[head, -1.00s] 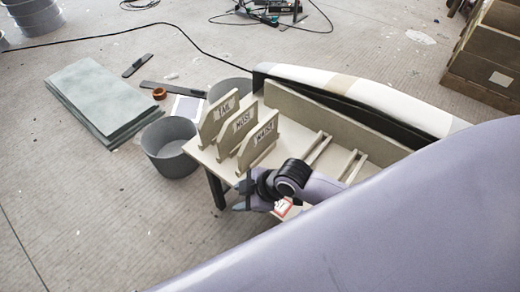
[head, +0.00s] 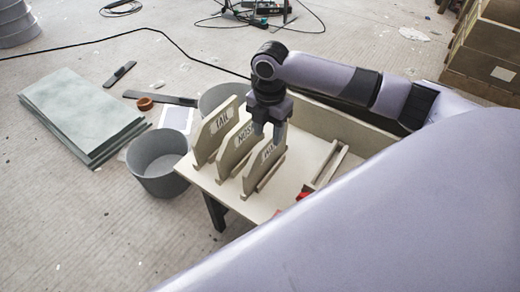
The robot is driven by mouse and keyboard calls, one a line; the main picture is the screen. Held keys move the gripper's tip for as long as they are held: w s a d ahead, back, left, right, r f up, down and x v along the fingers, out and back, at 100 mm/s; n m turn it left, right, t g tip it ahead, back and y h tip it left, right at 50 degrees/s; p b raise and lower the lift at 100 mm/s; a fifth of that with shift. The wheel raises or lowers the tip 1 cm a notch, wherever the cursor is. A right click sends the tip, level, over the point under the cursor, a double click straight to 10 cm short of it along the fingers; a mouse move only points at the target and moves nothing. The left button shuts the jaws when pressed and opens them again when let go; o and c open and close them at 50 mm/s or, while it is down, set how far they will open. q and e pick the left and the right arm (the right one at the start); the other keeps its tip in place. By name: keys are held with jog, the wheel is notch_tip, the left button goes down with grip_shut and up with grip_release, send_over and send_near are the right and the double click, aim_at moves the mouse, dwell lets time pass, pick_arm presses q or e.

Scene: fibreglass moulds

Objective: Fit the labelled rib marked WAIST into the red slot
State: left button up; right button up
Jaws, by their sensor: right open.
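Three beige ribs stand upright in a row on the table: TAIL (head: 211,134), NOSE (head: 233,150) and the rib nearest the front, WAIST (head: 262,170). Its label is partly covered by my right gripper (head: 270,136), which reaches down from above. The gripper is open, its fingers at the top of the WAIST rib; I cannot tell whether they touch it. A red mark (head: 303,196) shows at the near end of a pair of wooden rails (head: 326,166), right of the ribs. The rest of the red slot is hard to make out. My left gripper is not in view.
A grey bucket (head: 158,170) stands on the floor left of the table (head: 232,199), with another bucket (head: 214,96) behind. Grey-green sheets (head: 82,108) lie farther left. A tall beige board (head: 335,122) runs along the table's back.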

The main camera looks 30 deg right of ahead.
aim_at(267, 140)
jog(key=shift+w+f, duration=0.15)
jog(key=shift+f, duration=0.3)
jog(key=shift+f+b, duration=0.3)
jog(key=shift+f, duration=0.8)
jog(key=f, duration=0.1)
jog(key=f+b, duration=0.1)
jog(key=f, duration=0.1)
jog(key=shift+w+d+f+b, duration=0.1)
jog(key=shift+w+f+b, duration=0.2)
jog(key=shift+f+b, duration=0.1)
jog(key=shift+f, duration=0.15)
grip_shut()
